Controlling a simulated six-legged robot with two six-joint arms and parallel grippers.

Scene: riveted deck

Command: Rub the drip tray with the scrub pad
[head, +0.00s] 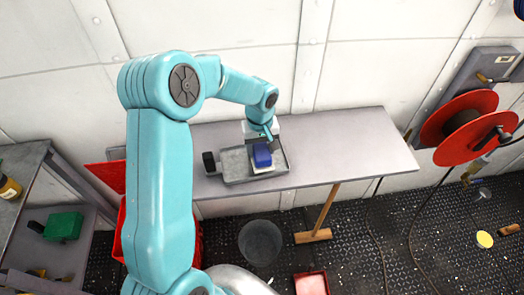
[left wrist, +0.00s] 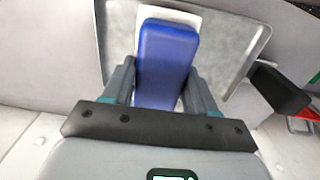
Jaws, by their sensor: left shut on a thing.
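The drip tray (head: 238,166) is a shallow grey metal tray with a black handle at its left end, lying on the grey bench. The scrub pad (head: 262,155) has a blue grip block over a white pad. My left gripper (head: 267,141) is shut on the blue block and holds it over the right half of the tray. The white underside looks to be on or just above the tray floor; I cannot tell which. In the left wrist view the fingers close on both sides of the scrub pad (left wrist: 167,60), with the tray (left wrist: 225,45) beneath. My right gripper is not in view.
The bench (head: 365,145) is bare to the right of the tray. A red sheet-like thing (head: 107,176) is at its left end. A grey bucket (head: 260,243), a broom (head: 313,236) and a red tray (head: 311,284) are on the floor. A red reel (head: 462,120) hangs on the right.

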